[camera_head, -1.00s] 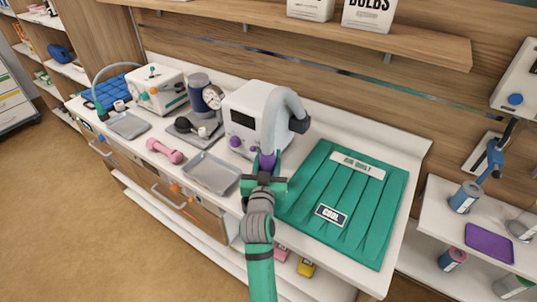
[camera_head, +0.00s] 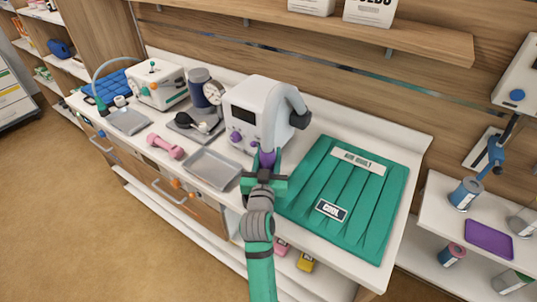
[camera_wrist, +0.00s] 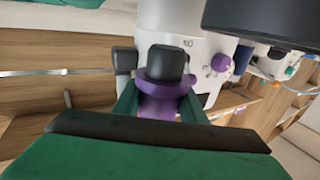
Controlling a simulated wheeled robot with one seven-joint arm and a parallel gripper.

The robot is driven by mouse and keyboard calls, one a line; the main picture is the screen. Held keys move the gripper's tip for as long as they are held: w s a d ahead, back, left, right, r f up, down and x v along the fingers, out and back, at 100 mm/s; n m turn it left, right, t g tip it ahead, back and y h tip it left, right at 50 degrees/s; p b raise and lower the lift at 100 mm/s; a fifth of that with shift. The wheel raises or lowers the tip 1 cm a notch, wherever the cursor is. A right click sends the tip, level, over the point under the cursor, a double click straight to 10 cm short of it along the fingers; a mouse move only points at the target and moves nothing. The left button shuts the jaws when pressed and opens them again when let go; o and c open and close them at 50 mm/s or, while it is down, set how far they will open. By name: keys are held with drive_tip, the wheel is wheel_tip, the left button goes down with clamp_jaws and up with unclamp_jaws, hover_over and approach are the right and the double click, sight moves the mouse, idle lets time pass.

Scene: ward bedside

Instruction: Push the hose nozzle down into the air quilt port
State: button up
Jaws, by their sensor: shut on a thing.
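My gripper (camera_head: 264,182) is shut on a purple collar of the hose nozzle (camera_head: 266,159), in front of the white warmer unit. In the wrist view, the green fingers (camera_wrist: 160,103) flank the purple nozzle (camera_wrist: 163,88), which has a dark end. A thick grey hose (camera_head: 291,95) arches over the unit's right side to a dark cuff. The green air quilt (camera_head: 345,200) lies flat on the counter, right of my gripper. I cannot make out its port; my gripper and arm cover part of the quilt's left edge.
The white warmer unit (camera_head: 257,107) stands close behind my gripper. A grey metal tray (camera_head: 212,170) lies just left of it, with a pink dumbbell (camera_head: 166,146) beyond. A shelf (camera_head: 400,38) runs above the counter.

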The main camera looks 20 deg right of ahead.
drive_tip(key=shift+f, duration=0.7)
drive_tip(key=o, duration=1.4)
drive_tip(key=shift+f, duration=0.1)
drive_tip(key=shift+s+a, duration=0.1)
drive_tip(key=shift+s, duration=0.05)
drive_tip(key=v, duration=1)
drive_tip(key=shift+s+a, duration=0.1)
drive_tip(key=shift+s, duration=0.1)
drive_tip(key=shift+s, duration=0.1)
